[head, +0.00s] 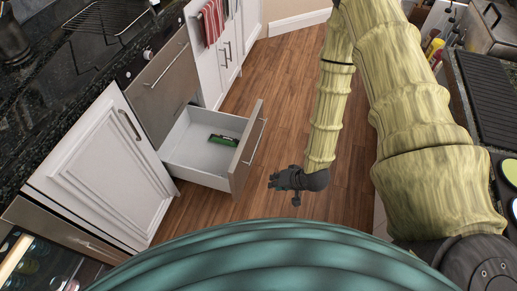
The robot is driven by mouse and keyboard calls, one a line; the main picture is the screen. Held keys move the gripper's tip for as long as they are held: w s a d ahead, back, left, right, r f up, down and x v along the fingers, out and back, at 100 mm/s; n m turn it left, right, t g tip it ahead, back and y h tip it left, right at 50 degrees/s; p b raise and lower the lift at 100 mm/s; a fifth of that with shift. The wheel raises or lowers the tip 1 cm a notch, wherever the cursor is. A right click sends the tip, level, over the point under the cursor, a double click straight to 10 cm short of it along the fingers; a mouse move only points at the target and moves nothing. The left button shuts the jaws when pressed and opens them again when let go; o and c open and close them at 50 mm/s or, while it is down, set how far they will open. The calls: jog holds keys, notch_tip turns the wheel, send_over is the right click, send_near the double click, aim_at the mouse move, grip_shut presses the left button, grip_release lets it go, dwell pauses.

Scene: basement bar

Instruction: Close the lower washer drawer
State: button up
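The lower washer drawer (203,144) is pulled out into the aisle, under the steel-fronted appliance (158,85). It is white inside with a grey front (246,150) and a long bar handle (255,143). A small green and dark item (223,140) lies inside it near the front. My gripper (283,181) is to the right of the drawer front and near its lower end, apart from it in the picture. Its fingers are dark and small, and I cannot tell whether they are open or shut.
A white cabinet door (95,170) is left of the drawer. Red striped towels (212,22) hang beyond it. A dark counter (50,95) runs along the left. Another counter with a black grill plate (487,95) is at the right. The wood floor (275,90) between them is clear.

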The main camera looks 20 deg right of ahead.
jog(key=w+d+f+m+t+y+b, duration=0.2)
jog(key=w+f+m+t+b, duration=0.15)
jog(key=w+f+b, duration=0.55)
jog(key=m+t+y+b, duration=0.2)
jog(key=t+y+b, duration=0.15)
jog(key=b, duration=1.25)
send_near(259, 140)
jog(key=shift+t+h, duration=0.25)
jog(key=shift+t, duration=0.05)
jog(key=shift+s+a+f+b+x, duration=0.1)
jog(key=shift+b+x, duration=0.45)
jog(key=shift+x, duration=1.15)
jog(key=shift+s+a+f+b+x, duration=0.1)
jog(key=shift+b+x, duration=0.4)
jog(key=shift+x, duration=1.2)
jog(key=shift+f+b+x, duration=0.1)
jog(key=shift+b+x, duration=0.45)
jog(key=shift+x, duration=1.2)
grip_shut()
